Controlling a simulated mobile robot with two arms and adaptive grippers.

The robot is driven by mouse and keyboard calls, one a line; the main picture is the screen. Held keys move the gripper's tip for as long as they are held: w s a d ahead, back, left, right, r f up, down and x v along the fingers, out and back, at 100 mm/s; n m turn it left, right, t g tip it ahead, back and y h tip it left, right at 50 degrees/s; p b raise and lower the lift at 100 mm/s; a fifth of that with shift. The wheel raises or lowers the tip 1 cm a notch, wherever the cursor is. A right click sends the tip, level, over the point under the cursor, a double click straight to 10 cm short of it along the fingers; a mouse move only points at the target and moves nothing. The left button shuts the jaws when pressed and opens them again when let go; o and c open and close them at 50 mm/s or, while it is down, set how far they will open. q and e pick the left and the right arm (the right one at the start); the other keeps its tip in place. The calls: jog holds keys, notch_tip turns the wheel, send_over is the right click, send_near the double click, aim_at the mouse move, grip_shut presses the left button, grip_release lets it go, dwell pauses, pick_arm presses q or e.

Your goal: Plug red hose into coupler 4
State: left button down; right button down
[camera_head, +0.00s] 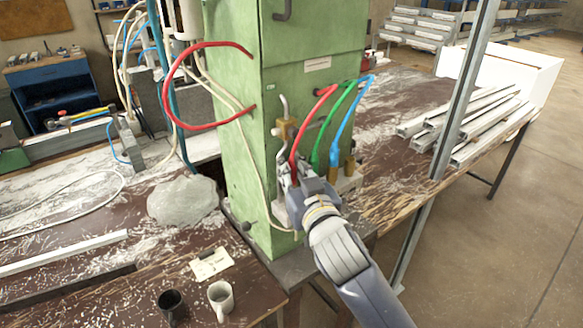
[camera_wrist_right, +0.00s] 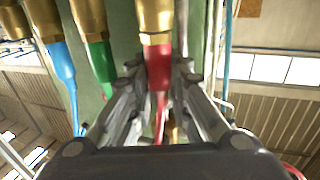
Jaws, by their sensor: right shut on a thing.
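The red hose (camera_head: 308,122) arches down the front of the green machine column (camera_head: 230,110) to my right gripper (camera_head: 297,178). In the right wrist view my right gripper (camera_wrist_right: 155,95) is shut on the red hose (camera_wrist_right: 159,65) near its end. A brass coupler (camera_wrist_right: 155,18) is in line with that end and appears to meet it. I cannot tell whether the hose is seated, and no coupler number is readable. The green hose (camera_wrist_right: 101,62) and blue hose (camera_wrist_right: 63,72) run to neighbouring brass couplers. My left gripper is not in view.
The green hose (camera_head: 325,125) and blue hose (camera_head: 345,122) hang close to the right of my gripper. A grey post (camera_head: 455,130) stands further right. Metal profiles (camera_head: 495,127) lie on the bench behind it. Two mugs (camera_head: 221,300) stand at the front left.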

jog(key=shift+s+r, duration=0.1)
jog(key=shift+r, duration=0.4)
jog(key=shift+r+p, duration=0.25)
jog(key=shift+p, duration=0.25)
jog(key=shift+r+p, duration=1)
jog(key=shift+r, duration=0.1)
jog(key=s+d+p, duration=0.2)
jog(key=s+d, duration=0.2)
jog(key=s, duration=0.2)
jog(key=shift+s+d, duration=0.15)
jog(key=shift+d, duration=0.2)
dwell(0.7)
jog(key=w+d+p, duration=0.2)
jog(key=w+d, duration=0.9)
jog(key=d, duration=0.4)
jog(key=shift+p, duration=0.3)
dwell(1.7)
